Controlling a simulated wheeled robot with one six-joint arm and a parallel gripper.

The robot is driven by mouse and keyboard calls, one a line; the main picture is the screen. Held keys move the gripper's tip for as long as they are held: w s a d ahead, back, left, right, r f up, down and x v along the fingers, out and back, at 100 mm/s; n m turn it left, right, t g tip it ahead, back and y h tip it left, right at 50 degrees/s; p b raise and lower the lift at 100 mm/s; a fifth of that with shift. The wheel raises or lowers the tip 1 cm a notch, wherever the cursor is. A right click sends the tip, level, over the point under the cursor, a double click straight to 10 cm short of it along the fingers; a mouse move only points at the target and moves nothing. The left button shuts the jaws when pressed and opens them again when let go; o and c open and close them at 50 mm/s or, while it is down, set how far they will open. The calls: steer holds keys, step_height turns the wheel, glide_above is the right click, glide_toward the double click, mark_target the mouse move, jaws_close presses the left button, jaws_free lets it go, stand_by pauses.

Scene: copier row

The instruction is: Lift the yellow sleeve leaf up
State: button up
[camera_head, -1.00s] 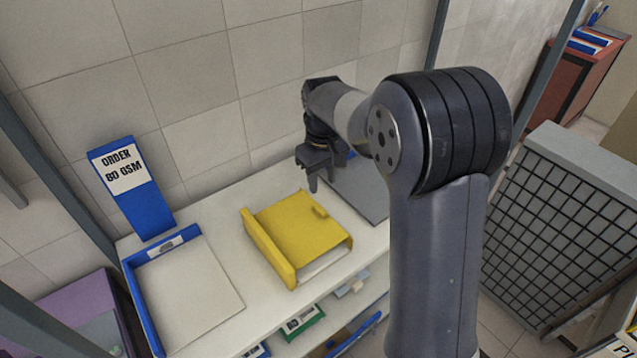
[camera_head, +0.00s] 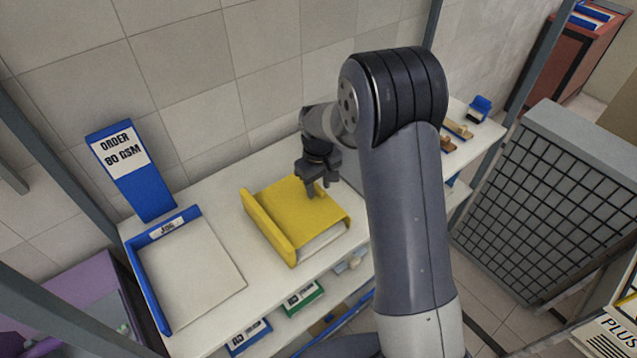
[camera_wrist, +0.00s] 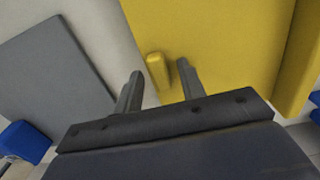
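The yellow sleeve (camera_head: 283,222) lies on the white shelf top, with its leaf down flat over pale sheets that show at the front edge. A raised yellow spine stands along its left side. My gripper (camera_head: 319,191) is above the leaf's far right part. In the wrist view the yellow leaf (camera_wrist: 215,35) fills the upper right, and a small yellow tab (camera_wrist: 158,70) stands at its edge. My gripper (camera_wrist: 161,82) is open, and the tab appears between its two fingertips with gaps on both sides. The tab is hidden behind my gripper in the head view.
A blue tray (camera_head: 150,287) with a pale sheet lies left of the sleeve. A blue order stand (camera_head: 143,190) rises behind it. A grey flat panel (camera_wrist: 55,70) lies beside the sleeve. A tiled wall closes the back. A black wire-grid rack (camera_head: 545,205) stands at the right.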

jaws_close()
stand_by(0.4)
